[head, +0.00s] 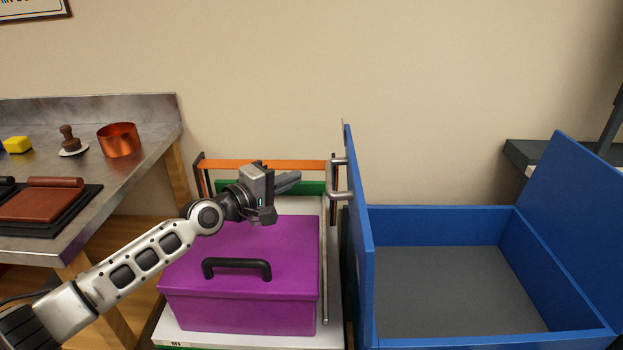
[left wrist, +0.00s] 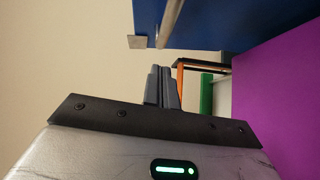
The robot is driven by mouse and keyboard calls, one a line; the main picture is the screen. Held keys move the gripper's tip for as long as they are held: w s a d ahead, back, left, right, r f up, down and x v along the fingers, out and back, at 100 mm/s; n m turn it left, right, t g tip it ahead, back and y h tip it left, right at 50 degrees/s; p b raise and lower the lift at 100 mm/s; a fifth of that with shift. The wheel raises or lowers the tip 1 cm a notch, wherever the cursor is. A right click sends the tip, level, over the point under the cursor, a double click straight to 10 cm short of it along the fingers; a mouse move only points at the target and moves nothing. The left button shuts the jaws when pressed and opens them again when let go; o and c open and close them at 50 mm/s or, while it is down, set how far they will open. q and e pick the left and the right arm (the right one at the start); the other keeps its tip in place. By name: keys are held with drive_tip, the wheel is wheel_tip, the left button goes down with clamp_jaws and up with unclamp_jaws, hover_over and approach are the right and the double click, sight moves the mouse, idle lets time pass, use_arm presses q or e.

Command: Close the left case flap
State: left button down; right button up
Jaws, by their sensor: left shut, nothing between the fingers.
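The blue case (head: 450,290) stands open at the right with a grey floor inside. Its left flap (head: 357,220) stands upright, seen nearly edge-on, with a metal handle (head: 341,178) on its outer left face. The flap also shows in the left wrist view (left wrist: 215,20) at the top. My left gripper (head: 288,182) is shut and empty, above the back of the purple box, to the left of the flap and apart from it. Its closed fingers (left wrist: 162,88) show in the left wrist view. My right gripper is not in view.
A purple box (head: 240,290) with a black handle sits on a white surface below my left arm. An orange bar (head: 265,165) runs behind it. The case's right flap (head: 575,200) leans outward. A metal workbench (head: 90,120) with a copper pot (head: 118,140) stands at the left.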

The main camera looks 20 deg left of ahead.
use_arm(q)
drive_tip(key=shift+w+d+f+p, duration=0.1)
drive_tip(key=shift+w+d+p, duration=0.25)
drive_tip(key=shift+d, duration=0.35)
drive_tip(key=shift+w+d+f+p, duration=0.1)
drive_tip(key=shift+w+d+p, duration=0.15)
drive_tip(key=shift+d+p, duration=0.3)
drive_tip(key=shift+w+d+p, duration=0.3)
drive_tip(key=shift+d, duration=0.5)
